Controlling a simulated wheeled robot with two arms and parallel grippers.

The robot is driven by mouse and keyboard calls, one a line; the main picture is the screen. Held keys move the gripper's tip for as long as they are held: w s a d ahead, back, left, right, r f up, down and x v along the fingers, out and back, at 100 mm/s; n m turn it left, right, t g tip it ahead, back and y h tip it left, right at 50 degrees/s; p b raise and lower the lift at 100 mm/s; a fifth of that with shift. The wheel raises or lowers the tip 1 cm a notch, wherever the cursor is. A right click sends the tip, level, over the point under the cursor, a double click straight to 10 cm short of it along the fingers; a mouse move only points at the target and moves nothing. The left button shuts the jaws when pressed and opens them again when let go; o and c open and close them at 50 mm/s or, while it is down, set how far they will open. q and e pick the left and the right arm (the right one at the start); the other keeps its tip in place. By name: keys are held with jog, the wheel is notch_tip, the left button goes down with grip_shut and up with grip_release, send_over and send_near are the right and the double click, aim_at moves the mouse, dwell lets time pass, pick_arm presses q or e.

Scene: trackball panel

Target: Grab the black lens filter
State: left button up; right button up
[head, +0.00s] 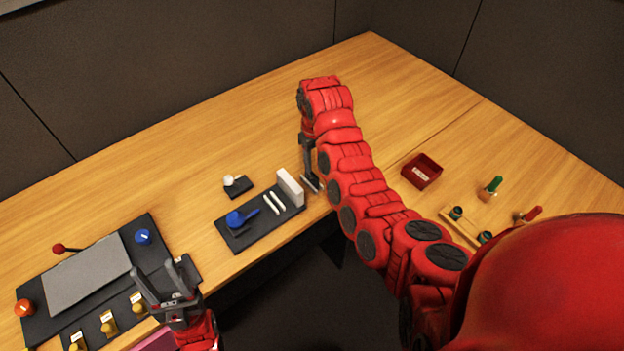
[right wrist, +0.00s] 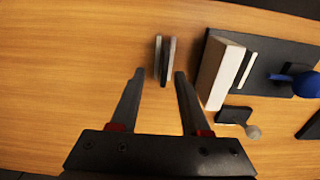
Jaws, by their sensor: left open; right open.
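The black lens filter (right wrist: 168,62) shows in the right wrist view as a thin dark upright piece with a paler grey strip beside it on the wood table. My right gripper (right wrist: 159,74) is open, and the filter lies just beyond its fingertips, roughly between their lines. I cannot tell whether either finger touches it. In the head view my right gripper (head: 311,183) is low by the right end of the black tray, and I cannot make out the filter there. My left gripper (head: 162,278) is open and empty over the front edge of the panel.
A black tray (head: 262,228) holds a white block (right wrist: 222,75), white strips and a blue tool (head: 235,218). A small black piece with a white ball (head: 238,186) lies behind it. A control panel (head: 88,275) is at left; a red box (head: 421,171) at right. The back table is clear.

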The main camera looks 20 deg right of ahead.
aim_at(312, 174)
jog(key=shift+f, duration=0.3)
jog(key=f+p, duration=0.1)
jog(key=f, duration=0.1)
jog(key=a+f+p, duration=0.1)
jog(key=f, duration=0.1)
jog(key=shift+f+p, duration=0.35)
jog(key=shift+f, duration=0.25)
jog(key=shift+d, duration=0.1)
grip_shut()
